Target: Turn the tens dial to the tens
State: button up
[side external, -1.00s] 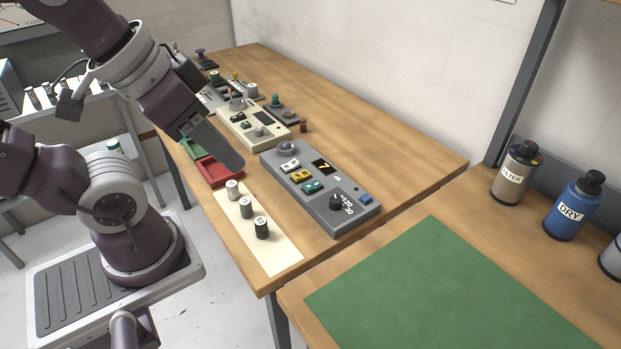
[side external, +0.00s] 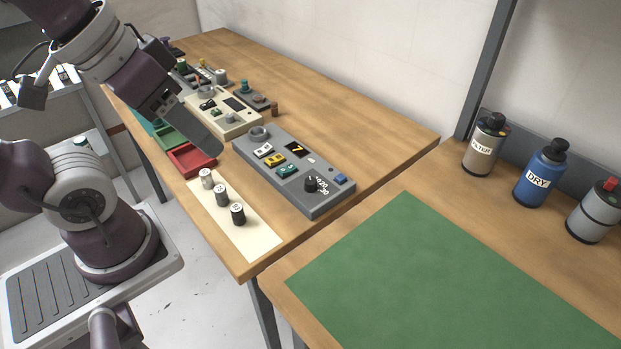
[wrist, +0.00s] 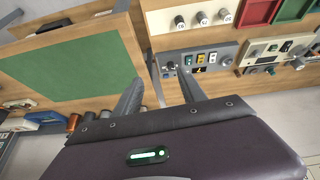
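A grey control box (side external: 330,201) lies on the wooden bench. The tens dial, a black knob (side external: 310,184), sits at its near end beside white numbers that look like 10, 20 and 30. The box has a small display showing a yellow 7. My gripper (side external: 217,150) is in the air left of the box's far end, apart from it. In the wrist view my gripper (wrist: 160,78) has its two fingers spread with nothing between them. The grey box (wrist: 200,72) shows beyond the fingertips there, with the dial (wrist: 169,66) near its left end.
Three labelled cylinders (side external: 221,194) stand on a cream mat (side external: 262,241) left of the box. Red (side external: 205,167) and green (side external: 170,137) trays and a beige device (side external: 235,125) lie farther back. A green mat (side external: 400,280) covers the near bench; bottles (side external: 538,175) stand at right.

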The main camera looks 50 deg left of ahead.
jog(key=w+f+n+g+h, duration=0.1)
jog(key=w+n+g, duration=0.1)
jog(key=w+n, duration=0.45)
jog(key=n+g+y, duration=0.1)
jog(key=n+g, duration=0.2)
jog(key=n, duration=0.8)
send_over(311, 181)
jog(key=shift+m, duration=0.25)
notch_tip(311, 181, down, 15)
jog(key=shift+s, duration=0.1)
notch_tip(311, 181, down, 7)
jog(key=shift+r, duration=0.1)
jog(key=shift+f, duration=0.45)
grip_shut()
